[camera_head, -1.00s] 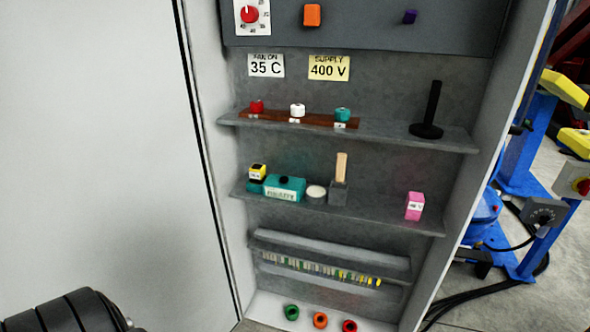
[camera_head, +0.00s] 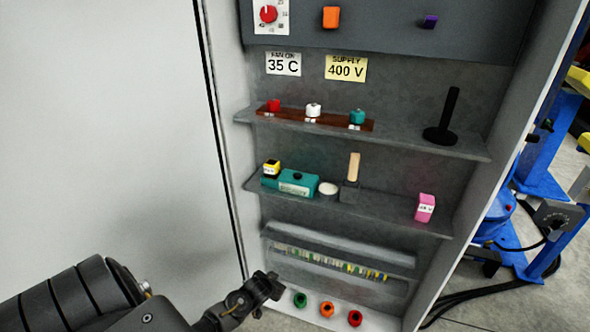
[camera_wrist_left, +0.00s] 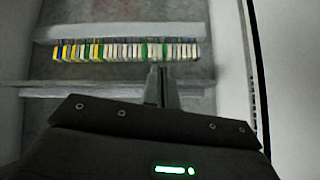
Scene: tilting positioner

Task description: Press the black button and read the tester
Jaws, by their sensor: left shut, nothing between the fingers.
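A teal box, which looks like the tester (camera_head: 309,184), sits on the middle shelf in the head view. A small black button (camera_head: 297,176) is on its top. A pale label (camera_head: 293,189) is on its front, too small to read. My left gripper (camera_head: 268,285) is at the lower left of the cabinet, below and left of the teal box and apart from it. In the left wrist view the gripper fingers (camera_wrist_left: 160,86) are shut and empty, in front of the terminal strip (camera_wrist_left: 125,51). My right gripper is not in view.
Beside the teal box stand a yellow-and-black block (camera_head: 271,168), a white-topped disc (camera_head: 328,188) and a wooden-handled block (camera_head: 352,178). A pink block (camera_head: 425,207) is at the shelf's right. The cabinet door (camera_head: 100,130) fills the left. The upper shelf (camera_head: 410,141) overhangs.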

